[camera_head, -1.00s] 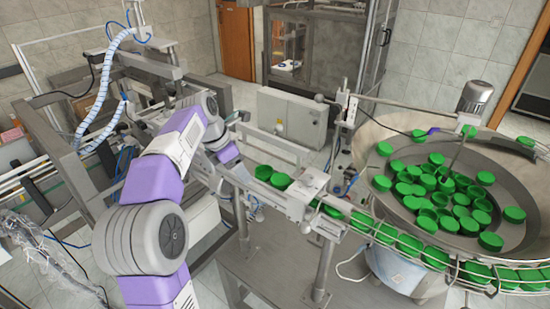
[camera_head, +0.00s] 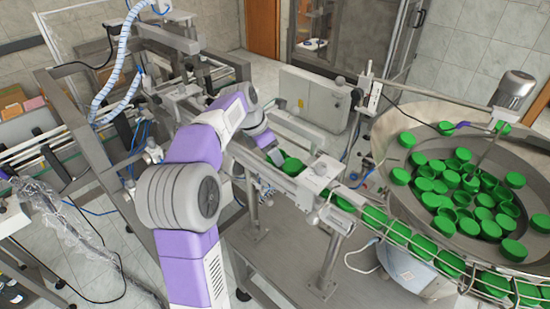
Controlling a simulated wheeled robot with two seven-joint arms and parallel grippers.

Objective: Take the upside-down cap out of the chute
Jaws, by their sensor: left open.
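My left gripper (camera_head: 275,156) is open at the chute, right beside these caps. My wrist and forearm hide part of the gripper and the chute's left end. Whether the fingers touch or surround a cap I cannot tell. My right gripper is out of view.
A round feeder bowl (camera_head: 387,192) with many green caps stands at the right. A railed track (camera_head: 420,243) full of caps curves from it. A grey box (camera_head: 314,98) stands behind the chute. A metal frame machine (camera_head: 88,150) stands at the left.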

